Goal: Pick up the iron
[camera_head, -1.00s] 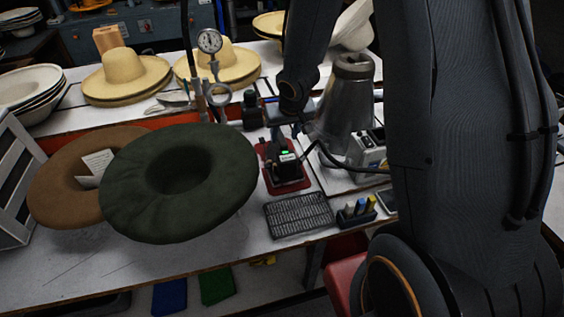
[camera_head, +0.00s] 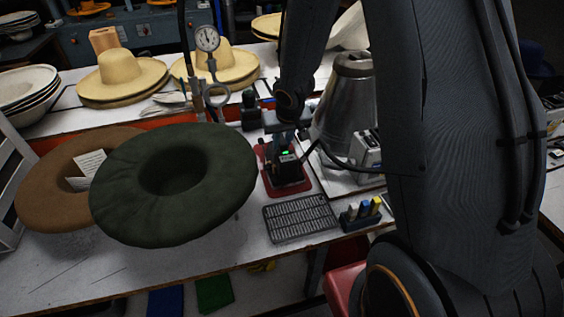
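The iron (camera_head: 284,164) is a small dark block with a lit green display on top. It sits on a red pad (camera_head: 289,188) near the middle of the white workbench. A dark cord runs up from its right side. My gripper (camera_head: 287,134) points down right at the top of the iron, below the dark wrist of my arm. My gripper's fingers are small and partly merge with the iron, so I cannot tell whether they touch it or how wide they stand.
Green (camera_head: 178,183) and brown (camera_head: 38,200) hats lie left. A dial gauge (camera_head: 207,39) stands behind. A metal cone (camera_head: 343,105) and a small grey box (camera_head: 366,149) stand right. A metal grate (camera_head: 299,218) and a bottle holder (camera_head: 361,218) lie in front.

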